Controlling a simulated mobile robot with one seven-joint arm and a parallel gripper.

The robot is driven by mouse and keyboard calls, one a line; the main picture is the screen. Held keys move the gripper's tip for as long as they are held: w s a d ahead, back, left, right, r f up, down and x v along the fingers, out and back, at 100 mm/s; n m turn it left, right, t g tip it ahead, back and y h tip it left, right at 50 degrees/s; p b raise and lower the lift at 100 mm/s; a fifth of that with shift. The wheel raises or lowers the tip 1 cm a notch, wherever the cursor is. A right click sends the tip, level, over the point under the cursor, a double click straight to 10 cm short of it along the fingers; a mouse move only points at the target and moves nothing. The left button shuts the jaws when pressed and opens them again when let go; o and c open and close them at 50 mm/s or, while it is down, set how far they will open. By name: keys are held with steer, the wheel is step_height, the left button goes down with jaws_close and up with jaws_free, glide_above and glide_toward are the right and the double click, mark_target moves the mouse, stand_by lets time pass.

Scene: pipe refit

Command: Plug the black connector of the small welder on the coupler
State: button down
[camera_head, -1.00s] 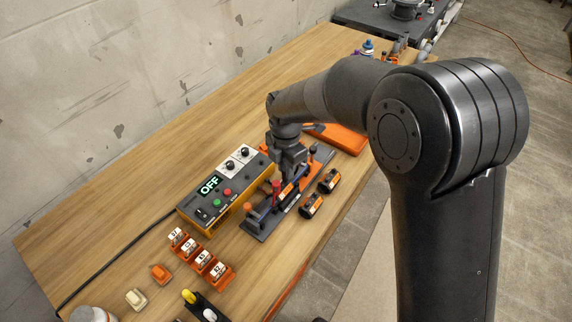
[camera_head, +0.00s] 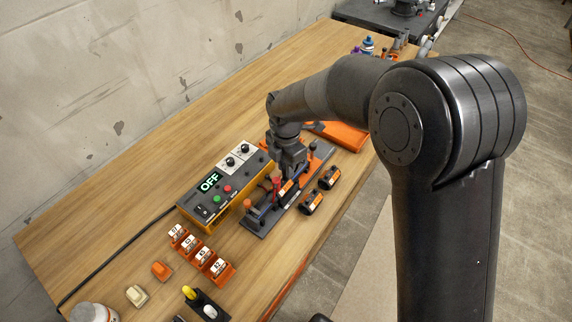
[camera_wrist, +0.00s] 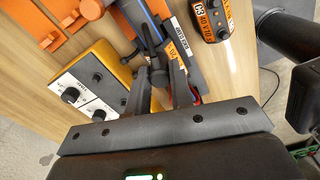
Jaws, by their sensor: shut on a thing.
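The small welder (camera_head: 240,188) is a yellow box with a dark panel reading OFF, on the bench. Beside it is a dark clamp fixture (camera_head: 262,227) with orange parts, holding a black coupler (camera_head: 286,193) with an orange label. The coupler also shows in the wrist view (camera_wrist: 176,52). A red connector (camera_head: 276,183) stands upright at the coupler's near end. My gripper (camera_head: 288,170) is right above the coupler's far part, fingers pointing down. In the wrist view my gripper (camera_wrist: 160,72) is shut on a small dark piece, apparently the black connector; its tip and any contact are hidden.
Two loose black couplers (camera_head: 311,204) (camera_head: 330,179) lie right of the fixture. Orange labelled holders (camera_head: 202,257) stand in front of the welder. An orange tray (camera_head: 345,138) lies behind the fixture. The bench's left side is clear apart from a black cable.

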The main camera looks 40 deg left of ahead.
steer(key=shift+f, duration=0.3)
stand_by(0.5)
steer(key=c, duration=1)
jaws_free()
steer(key=shift+c, duration=0.2)
steer(key=shift+r, duration=3.75)
